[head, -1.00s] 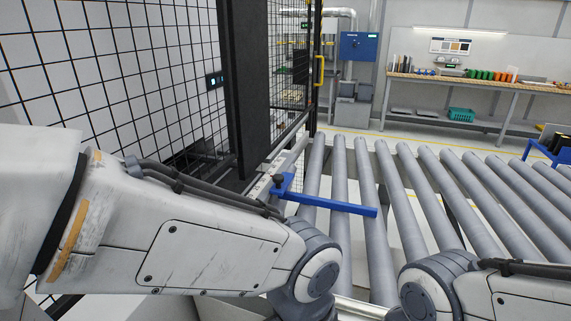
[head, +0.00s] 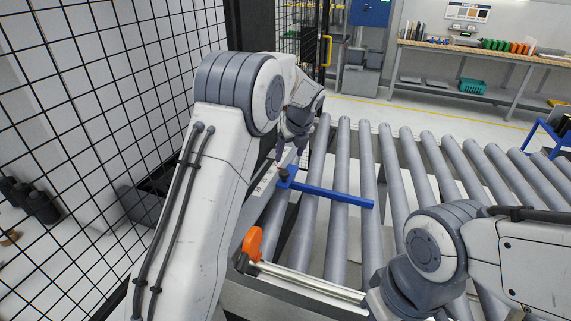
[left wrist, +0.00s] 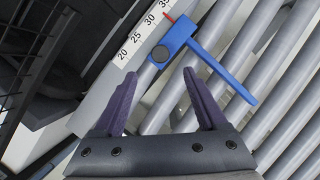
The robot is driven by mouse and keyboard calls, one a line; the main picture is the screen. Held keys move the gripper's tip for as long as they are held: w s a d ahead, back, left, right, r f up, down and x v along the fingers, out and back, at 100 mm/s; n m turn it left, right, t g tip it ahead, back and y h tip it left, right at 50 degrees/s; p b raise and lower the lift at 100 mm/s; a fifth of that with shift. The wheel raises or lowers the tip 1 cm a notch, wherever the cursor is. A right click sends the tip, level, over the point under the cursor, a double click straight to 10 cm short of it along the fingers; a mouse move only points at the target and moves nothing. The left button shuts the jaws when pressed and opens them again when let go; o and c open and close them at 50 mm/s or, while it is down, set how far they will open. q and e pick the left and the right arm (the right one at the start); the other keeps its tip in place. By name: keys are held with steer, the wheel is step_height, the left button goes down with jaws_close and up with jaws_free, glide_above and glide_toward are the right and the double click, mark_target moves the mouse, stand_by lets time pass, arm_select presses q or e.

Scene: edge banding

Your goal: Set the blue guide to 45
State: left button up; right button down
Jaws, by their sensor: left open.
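The blue guide (head: 335,197) is a flat bar lying across the rollers. Its block and dark round knob (head: 284,175) sit at the scale rail (head: 264,184) on the left side. In the left wrist view the blue guide (left wrist: 226,74) has a red pointer (left wrist: 168,16) that lies between 30 and 35 on the white scale (left wrist: 137,38). My left gripper (head: 290,156) is over the rail near the knob. In the left wrist view its two purple fingers (left wrist: 159,74) are spread and empty, just short of the knob (left wrist: 160,54). My right gripper is out of view.
Grey rollers (head: 412,180) extend to the right. An orange handle (head: 252,244) is on the near rail. A black mesh fence (head: 90,120) stands on the left. A workbench (head: 490,55) with bins is at the back.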

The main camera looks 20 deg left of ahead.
mark_target(284, 172)
arm_select(q)
steer(key=p+x, duration=0.2)
steer(key=x, duration=0.8)
steer(key=shift+f+p, duration=0.15)
steer(key=shift+p, duration=0.15)
steer(key=shift+c, duration=0.3)
jaws_close()
stand_by(0.7)
